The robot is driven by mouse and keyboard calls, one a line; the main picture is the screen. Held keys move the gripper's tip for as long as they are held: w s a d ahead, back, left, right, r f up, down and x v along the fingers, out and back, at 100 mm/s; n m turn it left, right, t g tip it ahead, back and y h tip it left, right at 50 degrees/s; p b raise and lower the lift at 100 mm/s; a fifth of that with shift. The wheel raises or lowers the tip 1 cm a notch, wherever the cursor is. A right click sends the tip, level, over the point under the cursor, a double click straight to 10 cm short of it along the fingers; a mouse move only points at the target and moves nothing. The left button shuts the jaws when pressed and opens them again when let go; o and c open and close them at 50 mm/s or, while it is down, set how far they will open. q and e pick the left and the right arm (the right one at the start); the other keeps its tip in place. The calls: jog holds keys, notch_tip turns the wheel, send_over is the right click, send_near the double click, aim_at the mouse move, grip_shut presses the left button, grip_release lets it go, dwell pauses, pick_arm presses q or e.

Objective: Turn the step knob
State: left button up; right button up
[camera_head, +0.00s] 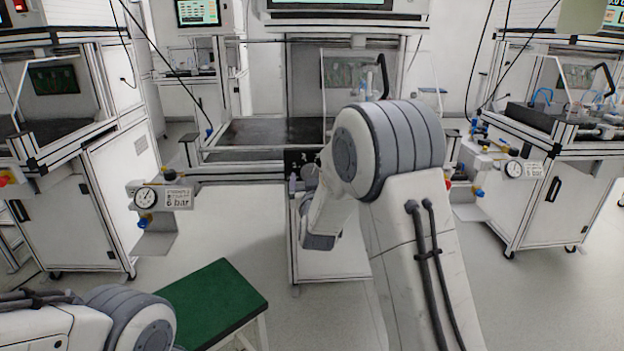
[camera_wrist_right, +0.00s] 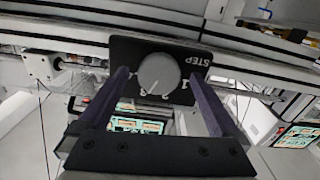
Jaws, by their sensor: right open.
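The step knob (camera_wrist_right: 159,72) is a round grey dial on a black panel (camera_wrist_right: 193,56) marked STEP with numbers around it. In the right wrist view the panel appears turned over. A thin mark on the knob runs toward the lower numbers; its exact setting is too small to read. My right gripper (camera_wrist_right: 157,78) is open, with one dark finger on each side of the knob. I cannot tell whether the fingers touch it. My left gripper is out of view.
The middle station's dark worktop (camera_head: 250,132) lies behind my right arm. A pressure gauge (camera_head: 146,198) stands to the left, another gauge (camera_head: 514,169) to the right. A green-topped bench (camera_head: 212,300) is at the lower left. Floor around it is clear.

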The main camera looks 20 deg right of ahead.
jog(key=c, duration=1.4)
jog(key=shift+f+m+b, duration=0.15)
jog(key=shift+m+b, duration=1.5)
jog(key=shift+m, duration=0.15)
jog(key=m+b, duration=0.2)
jog(key=m, duration=0.1)
jog(key=shift+b, duration=0.3)
jog(key=shift+m+b, duration=0.75)
jog(key=shift+m, duration=0.45)
jog(key=o, duration=1.4)
